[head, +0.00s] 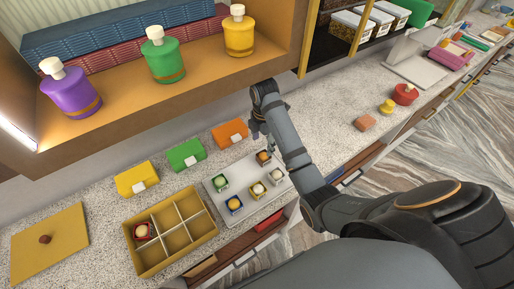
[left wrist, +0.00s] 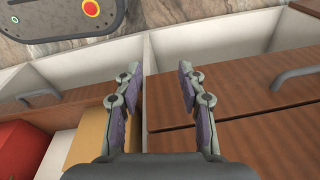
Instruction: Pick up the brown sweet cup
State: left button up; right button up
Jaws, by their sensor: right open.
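An orange-brown sweet cup (head: 264,157) stands at the back of a pale tray (head: 213,197). It is the only brownish cup that I can make out. My right gripper (head: 258,133) is open, a little above and behind this cup, and looks empty; its fingers are small and partly hidden by my arm. My left gripper (left wrist: 160,78) is open and empty in front of wooden drawers (left wrist: 240,125).
Yellow (head: 136,178), green (head: 186,155) and orange (head: 229,134) blocks line the counter behind the tray. A shelf (head: 130,112) with jars overhangs the back.

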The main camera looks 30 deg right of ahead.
aim_at(264, 154)
jog(key=shift+s+f+b, duration=0.4)
jog(key=shift+s+f, duration=0.35)
jog(key=shift+s, duration=0.2)
pick_arm(q)
jog(key=s+f, duration=0.1)
jog(key=s, duration=0.7)
pick_arm(e)
jog(key=shift+w+f, duration=0.1)
jog(key=f, duration=0.1)
jog(key=f+p, duration=0.1)
jog(key=f, duration=0.1)
jog(key=f+p, duration=0.1)
jog(key=shift+w+f, duration=0.3)
jog(key=shift+f, duration=0.35)
jog(key=shift+c, duration=2.2)
jog(key=c, duration=0.7)
jog(key=shift+c, duration=0.5)
jog(key=shift+r, duration=0.5)
pick_arm(q)
jog(key=w+r+p, duration=0.3)
jog(key=r+p, duration=0.2)
jog(key=r, duration=0.2)
jog(key=shift+w, duration=0.15)
pick_arm(e)
jog(key=s+d+r, duration=0.3)
jog(key=s+r, duration=0.9)
jog(key=s, duration=0.1)
jog(key=shift+s, duration=0.35)
